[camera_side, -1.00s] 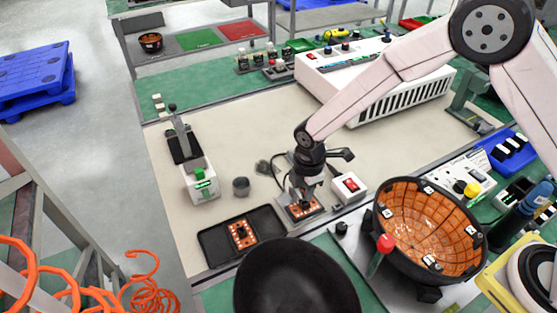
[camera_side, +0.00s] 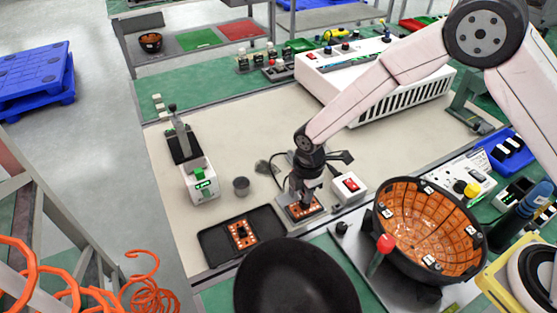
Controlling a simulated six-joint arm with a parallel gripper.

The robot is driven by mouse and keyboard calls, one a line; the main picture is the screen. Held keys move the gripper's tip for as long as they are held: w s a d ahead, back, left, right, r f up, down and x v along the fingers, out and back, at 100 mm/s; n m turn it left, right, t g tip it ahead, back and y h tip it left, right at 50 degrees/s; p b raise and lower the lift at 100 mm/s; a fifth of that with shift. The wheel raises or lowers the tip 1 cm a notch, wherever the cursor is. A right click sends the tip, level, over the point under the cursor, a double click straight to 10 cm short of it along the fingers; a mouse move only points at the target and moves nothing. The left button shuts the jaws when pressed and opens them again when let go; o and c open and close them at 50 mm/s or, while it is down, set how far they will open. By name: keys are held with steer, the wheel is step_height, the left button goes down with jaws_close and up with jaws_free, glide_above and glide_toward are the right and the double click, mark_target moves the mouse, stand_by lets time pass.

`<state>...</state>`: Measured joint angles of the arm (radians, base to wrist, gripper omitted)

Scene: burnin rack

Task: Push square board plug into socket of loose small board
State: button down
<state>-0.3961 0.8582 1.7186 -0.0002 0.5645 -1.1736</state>
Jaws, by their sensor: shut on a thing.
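My gripper (camera_side: 303,196) points down over a small orange board (camera_side: 301,211) near the middle of the bench. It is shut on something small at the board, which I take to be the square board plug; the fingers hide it. I cannot tell whether the plug is in the socket. A dark cable (camera_side: 274,164) curves from the left towards the gripper. A second orange board (camera_side: 242,234) with dark parts lies in a black tray (camera_side: 212,249) to the left.
A white box with a red switch (camera_side: 349,186) stands close to the right of my gripper. A large orange-lined bowl (camera_side: 428,230) is further right. A black round thing (camera_side: 296,280) blocks the front view.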

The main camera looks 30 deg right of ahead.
steer(key=shift+f, duration=0.6)
steer(key=c, duration=0.5)
jaws_free()
steer(key=shift+c, duration=0.2)
steer(key=shift+r, duration=0.15)
steer(key=shift+r, duration=3.75)
steer(key=s+d+r+m+t, duration=0.1)
steer(key=s+d+r+m, duration=0.2)
steer(key=s+d+m, duration=0.4)
steer(key=s+d+r+m+t, duration=0.1)
steer(key=s+d+r+m, duration=0.3)
steer(key=s+d+m, duration=0.4)
steer(key=d+m, duration=0.3)
steer(key=shift+r+t, duration=0.15)
steer(key=shift+t, duration=0.15)
